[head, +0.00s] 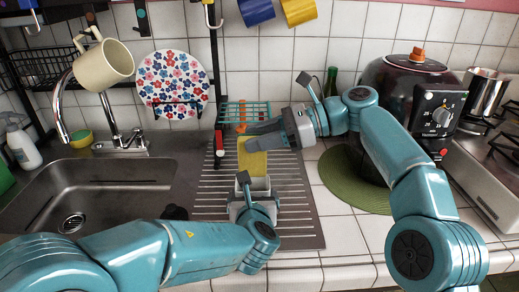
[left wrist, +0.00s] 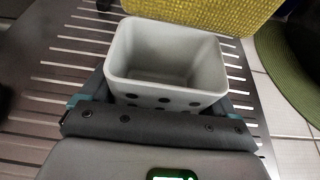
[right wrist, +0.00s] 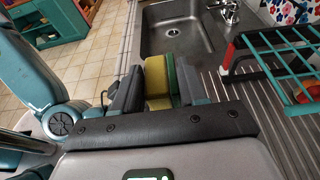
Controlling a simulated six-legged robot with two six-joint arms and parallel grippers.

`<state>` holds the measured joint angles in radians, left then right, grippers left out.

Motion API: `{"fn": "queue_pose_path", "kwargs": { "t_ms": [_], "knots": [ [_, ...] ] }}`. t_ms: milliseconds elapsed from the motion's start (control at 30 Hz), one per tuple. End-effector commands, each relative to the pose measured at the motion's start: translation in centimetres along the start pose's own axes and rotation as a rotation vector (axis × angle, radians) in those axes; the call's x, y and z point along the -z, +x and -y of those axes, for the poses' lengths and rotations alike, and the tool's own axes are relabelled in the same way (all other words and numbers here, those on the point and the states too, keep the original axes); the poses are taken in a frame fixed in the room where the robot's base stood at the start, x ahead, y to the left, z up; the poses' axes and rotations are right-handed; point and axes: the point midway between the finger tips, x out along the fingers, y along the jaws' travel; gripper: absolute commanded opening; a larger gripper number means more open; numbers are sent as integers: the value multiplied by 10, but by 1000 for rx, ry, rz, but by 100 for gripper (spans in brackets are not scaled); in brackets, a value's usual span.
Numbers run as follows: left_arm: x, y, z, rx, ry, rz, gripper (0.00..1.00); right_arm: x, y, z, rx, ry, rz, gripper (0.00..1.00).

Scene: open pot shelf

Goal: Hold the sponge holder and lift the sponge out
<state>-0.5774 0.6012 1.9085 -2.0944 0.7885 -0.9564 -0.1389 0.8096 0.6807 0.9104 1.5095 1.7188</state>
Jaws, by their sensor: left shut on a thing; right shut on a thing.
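The sponge holder (head: 259,186) is a light grey open box with dark round holes, upright on the ribbed drainboard. My left gripper (head: 252,199) is shut on it from the near side. In the left wrist view the holder (left wrist: 165,62) looks empty inside. The yellow sponge (head: 252,163) hangs above and behind the holder, apart from it. My right gripper (head: 247,140) is shut on its upper part. The right wrist view shows the sponge (right wrist: 157,80), yellow with a green side, between the fingers. The sponge's yellow face (left wrist: 215,14) also crosses the top of the left wrist view.
A teal wire rack (head: 246,112) with a red-and-black end stands behind the sponge. The sink (head: 100,185) is to the left, with another sponge (head: 81,138) on its back ledge. A green round mat (head: 345,185) and a dark red cooker (head: 385,80) are to the right.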

Motion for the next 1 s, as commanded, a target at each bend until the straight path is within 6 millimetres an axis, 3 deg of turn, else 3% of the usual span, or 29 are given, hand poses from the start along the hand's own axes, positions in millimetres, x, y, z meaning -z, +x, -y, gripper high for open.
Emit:
{"fn": "queue_pose_path", "kwargs": {
  "t_ms": [233, 267, 300, 633, 1000],
  "knots": [
    [0, 0, 0, 0, 0, 0, 58, -1, 0, 0, -1, 1, 0, 13],
    [0, 0, 0, 0, 0, 0, 93, -1, 0, 0, -1, 1, 0, 13],
    [0, 0, 0, 0, 0, 0, 100, -1, 0, 0, -1, 1, 0, 13],
    [-1, -9, 0, 1, -1, 2, 100, -1, 0, 0, 0, 0, 0, 13],
    [-1, -90, 1, 4, 0, 2, 100, -1, 0, 0, 0, 0, 0, 13]
  ]
}}
